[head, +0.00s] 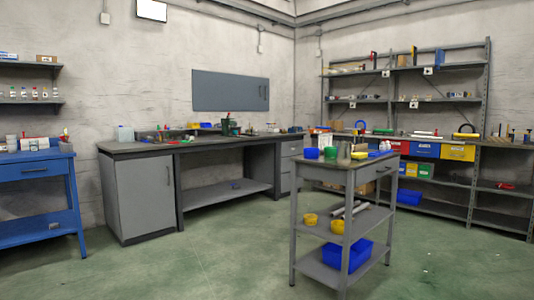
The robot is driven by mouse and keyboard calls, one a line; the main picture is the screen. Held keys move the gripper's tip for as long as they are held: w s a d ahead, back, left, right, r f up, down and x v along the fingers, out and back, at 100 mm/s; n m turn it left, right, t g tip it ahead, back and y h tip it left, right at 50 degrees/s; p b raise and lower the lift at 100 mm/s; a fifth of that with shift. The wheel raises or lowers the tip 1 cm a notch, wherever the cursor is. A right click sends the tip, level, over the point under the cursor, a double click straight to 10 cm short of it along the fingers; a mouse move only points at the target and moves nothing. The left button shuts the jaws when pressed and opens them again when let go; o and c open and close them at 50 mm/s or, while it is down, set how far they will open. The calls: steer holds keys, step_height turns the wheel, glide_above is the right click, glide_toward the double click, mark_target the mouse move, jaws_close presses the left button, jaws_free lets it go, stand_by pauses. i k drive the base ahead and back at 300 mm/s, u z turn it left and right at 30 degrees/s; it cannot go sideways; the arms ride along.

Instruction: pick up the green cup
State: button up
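A dark green object (226,126) stands on the grey workbench along the back wall, too small to identify. My gripper is not in view.
The grey workbench (150,146) runs along the back wall. A blue table (35,170) stands at the left. The trolley, with a blue bin (347,255) low down, stands before the right shelving (480,185). Green floor (190,255) is clear in the front and middle.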

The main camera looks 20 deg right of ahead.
mark_target(329, 152)
steer(key=u, duration=0.3)
steer(key=i, duration=1.6)
steer(key=z, duration=0.65)
steer(key=i, duration=1)
steer(key=z, duration=0.9)
